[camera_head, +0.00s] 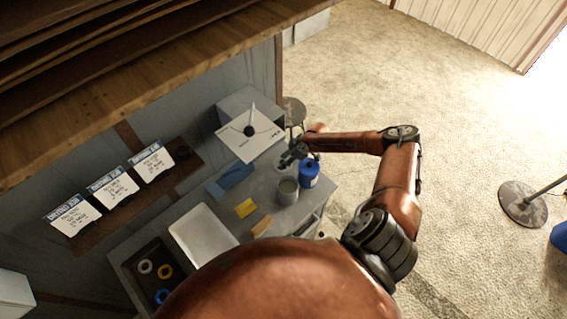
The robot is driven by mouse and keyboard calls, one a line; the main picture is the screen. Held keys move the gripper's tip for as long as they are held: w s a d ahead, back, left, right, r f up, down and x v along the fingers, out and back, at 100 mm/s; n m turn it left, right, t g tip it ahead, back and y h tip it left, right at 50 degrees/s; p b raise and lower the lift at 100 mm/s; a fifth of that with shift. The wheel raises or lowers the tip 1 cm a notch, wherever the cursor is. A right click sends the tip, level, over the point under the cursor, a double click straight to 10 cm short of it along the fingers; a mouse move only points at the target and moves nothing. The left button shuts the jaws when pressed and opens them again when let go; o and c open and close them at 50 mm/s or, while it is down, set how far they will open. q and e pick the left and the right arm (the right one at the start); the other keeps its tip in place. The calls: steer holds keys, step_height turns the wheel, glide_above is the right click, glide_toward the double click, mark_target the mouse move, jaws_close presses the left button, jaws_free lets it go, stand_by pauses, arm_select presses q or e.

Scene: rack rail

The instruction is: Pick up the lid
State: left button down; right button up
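I cannot make out a separate lid for certain. A blue container (309,174) with a dark opening or cap on top stands near the right end of the grey workbench (299,211). A grey cylindrical can (287,191) stands just left of it. My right gripper (287,160) is over the back right part of the bench, just behind and above the can and the blue container. It is small and dark here, so its fingers and anything between them cannot be told. My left gripper is not in view.
A white tray (202,238), a dark tray with rings (143,273), a yellow block (246,208), a tan block (262,226) and a blue flat piece (231,180) lie on the bench. A grey box (249,101) stands behind. A wooden shelf (150,68) overhangs. The floor at right is mostly clear.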

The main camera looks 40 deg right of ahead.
jaws_close()
stand_by(0.5)
